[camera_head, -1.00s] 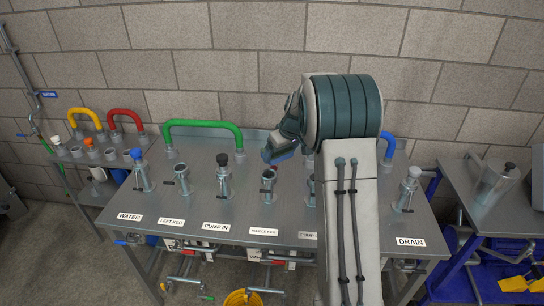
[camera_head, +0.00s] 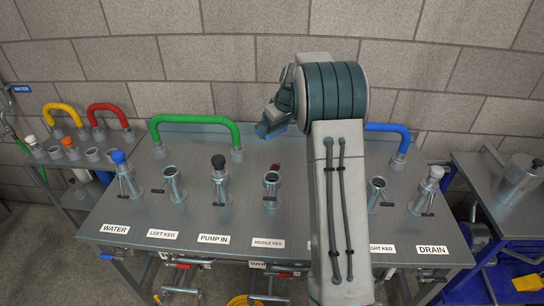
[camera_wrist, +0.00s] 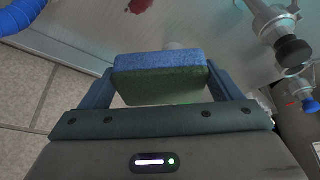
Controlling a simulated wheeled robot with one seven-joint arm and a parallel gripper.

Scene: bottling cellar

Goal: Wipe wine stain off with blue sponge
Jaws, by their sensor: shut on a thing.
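The sponge (camera_wrist: 160,62) is blue with a green scouring side. It sits between the two fingers of my gripper (camera_wrist: 158,88), which is shut on it. In the head view my gripper (camera_head: 270,128) is above the back of the steel table, left of my arm, with a bit of the blue sponge (camera_head: 264,131) showing. A small dark red patch, apparently the wine stain (camera_head: 275,167), shows on the table just behind the middle keg fitting. In the wrist view a red patch (camera_wrist: 139,5) is at the top edge, partly cut off, beyond the sponge and apart from it.
The steel table (camera_head: 330,215) carries upright pipe fittings along its front, including the middle keg fitting (camera_head: 271,187) and the black-capped pump fitting (camera_head: 219,172). A green hose (camera_head: 195,119) and a blue hose (camera_head: 388,127) arch along the back. My arm hides part of the table.

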